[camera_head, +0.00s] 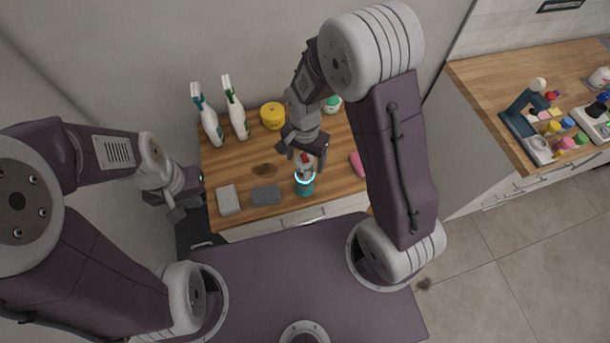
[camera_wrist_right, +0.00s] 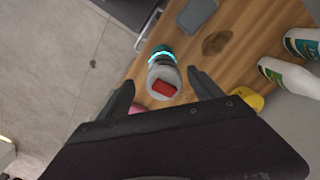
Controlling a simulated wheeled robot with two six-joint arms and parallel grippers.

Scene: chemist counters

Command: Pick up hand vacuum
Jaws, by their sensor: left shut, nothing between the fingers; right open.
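The hand vacuum (camera_head: 305,180) stands near the front edge of the wooden counter, with a grey and red top and a glowing teal ring lower down. In the right wrist view the hand vacuum (camera_wrist_right: 162,78) lies between and just beyond my open fingers. My right gripper (camera_head: 298,152) is open above and behind it; whether a finger touches it I cannot tell. In its own view the right gripper (camera_wrist_right: 160,92) has a finger on each side of the vacuum. My left gripper (camera_head: 176,212) is shut and empty, left of the counter.
A light sponge (camera_head: 229,200) and a dark grey block (camera_head: 265,194) lie left of the vacuum; a pink item (camera_head: 357,164) lies right. Two spray bottles (camera_head: 222,112) and a yellow tub (camera_head: 272,115) stand behind. A brown stain (camera_head: 264,170) marks the wood. Another counter (camera_head: 500,90) is at right.

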